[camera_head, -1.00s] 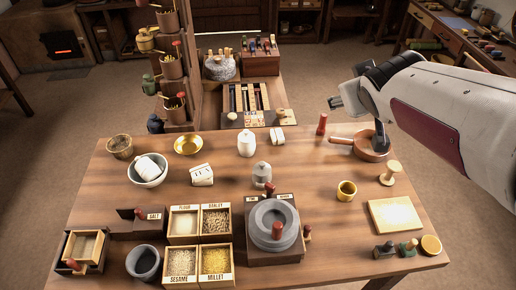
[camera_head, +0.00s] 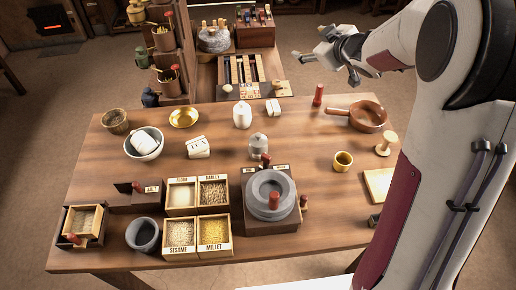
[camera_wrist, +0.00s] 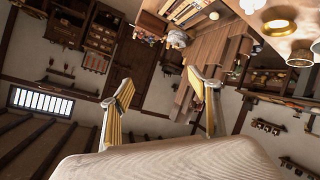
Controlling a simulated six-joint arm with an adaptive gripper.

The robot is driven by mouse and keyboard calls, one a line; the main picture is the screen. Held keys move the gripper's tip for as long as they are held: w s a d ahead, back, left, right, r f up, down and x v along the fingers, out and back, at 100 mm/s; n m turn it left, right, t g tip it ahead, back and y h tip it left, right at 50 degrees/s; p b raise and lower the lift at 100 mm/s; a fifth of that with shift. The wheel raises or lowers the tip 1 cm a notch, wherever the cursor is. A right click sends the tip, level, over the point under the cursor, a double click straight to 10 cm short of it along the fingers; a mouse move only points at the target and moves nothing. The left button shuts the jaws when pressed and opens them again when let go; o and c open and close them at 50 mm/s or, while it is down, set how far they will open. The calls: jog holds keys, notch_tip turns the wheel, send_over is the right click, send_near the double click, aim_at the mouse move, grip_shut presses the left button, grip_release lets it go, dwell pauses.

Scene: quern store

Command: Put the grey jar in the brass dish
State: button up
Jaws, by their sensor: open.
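The grey jar (camera_head: 258,146), small and lidded, stands upright near the middle of the table, just behind the hand mill. The brass dish (camera_head: 184,117), shallow, round and shiny, lies at the back left of the table and looks empty. My gripper (camera_head: 322,66) is open and empty, raised beyond the table's back edge, to the right of and well apart from both.
A white jar (camera_head: 242,115) stands behind the grey jar. A white block-like item (camera_head: 198,148) and a bowl (camera_head: 144,156) holding a white vessel are to the left. The mill (camera_head: 270,222) and grain boxes (camera_head: 198,244) fill the front. A copper pan (camera_head: 368,129) sits at right.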

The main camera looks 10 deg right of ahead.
notch_tip(320, 180, down, 7)
jog(key=w+a+n+g+y, duration=0.1)
jog(key=w+a+n+y, duration=0.1)
jog(key=a+y, duration=0.1)
jog(key=n+g+y, duration=0.5)
jog(key=g+y, duration=0.4)
send_near(260, 140)
jog(key=a, duration=0.3)
jog(key=shift+w+d+f, duration=0.1)
jog(key=shift+w+f, duration=0.1)
jog(key=shift+f, duration=0.15)
jog(key=shift+x, duration=1.3)
jog(key=shift+x, duration=2.6)
jog(key=shift+w+f, duration=0.1)
